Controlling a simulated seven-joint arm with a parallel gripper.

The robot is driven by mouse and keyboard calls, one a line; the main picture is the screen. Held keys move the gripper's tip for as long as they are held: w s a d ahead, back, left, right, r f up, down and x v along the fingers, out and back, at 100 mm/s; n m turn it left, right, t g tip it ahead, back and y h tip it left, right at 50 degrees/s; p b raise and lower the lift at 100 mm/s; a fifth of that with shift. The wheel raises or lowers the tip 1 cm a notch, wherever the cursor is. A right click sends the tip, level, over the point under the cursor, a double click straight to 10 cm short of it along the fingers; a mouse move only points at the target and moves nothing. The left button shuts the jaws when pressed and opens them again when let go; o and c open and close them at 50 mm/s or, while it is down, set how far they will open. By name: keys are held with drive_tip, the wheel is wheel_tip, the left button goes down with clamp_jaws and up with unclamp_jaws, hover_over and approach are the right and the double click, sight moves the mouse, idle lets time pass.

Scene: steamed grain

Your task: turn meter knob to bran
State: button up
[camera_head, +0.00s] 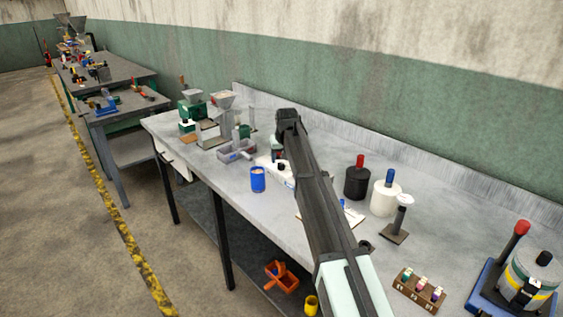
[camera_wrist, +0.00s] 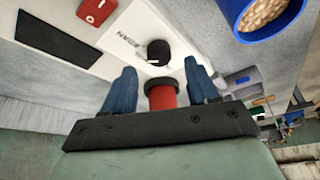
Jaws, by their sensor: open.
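The white meter (camera_wrist: 95,22) fills the upper left of the wrist view, and part of it shows beside my arm in the head view (camera_head: 275,171). Its round black knob (camera_wrist: 159,52) has a small white mark on its lower edge. Dark tilted lettering, which seems to read BRAN, is left of the knob. My gripper (camera_wrist: 161,70) is open, with its two blue fingers apart and pointing toward the knob. The knob appears just beyond the fingertips, with no visible contact. A red cylinder with a dark top (camera_wrist: 162,95) shows between the fingers; I cannot tell whether it is touched.
The meter also carries a red button (camera_wrist: 96,12) and a dark panel (camera_wrist: 58,47). A blue cup of grain (camera_head: 258,180) stands close by. Black (camera_head: 356,183) and white canisters (camera_head: 383,197) stand to the right. Small mills (camera_head: 195,110) stand at the left.

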drive_tip(key=v, duration=1)
drive_tip(key=shift+r, duration=0.3)
drive_tip(key=shift+s, duration=0.1)
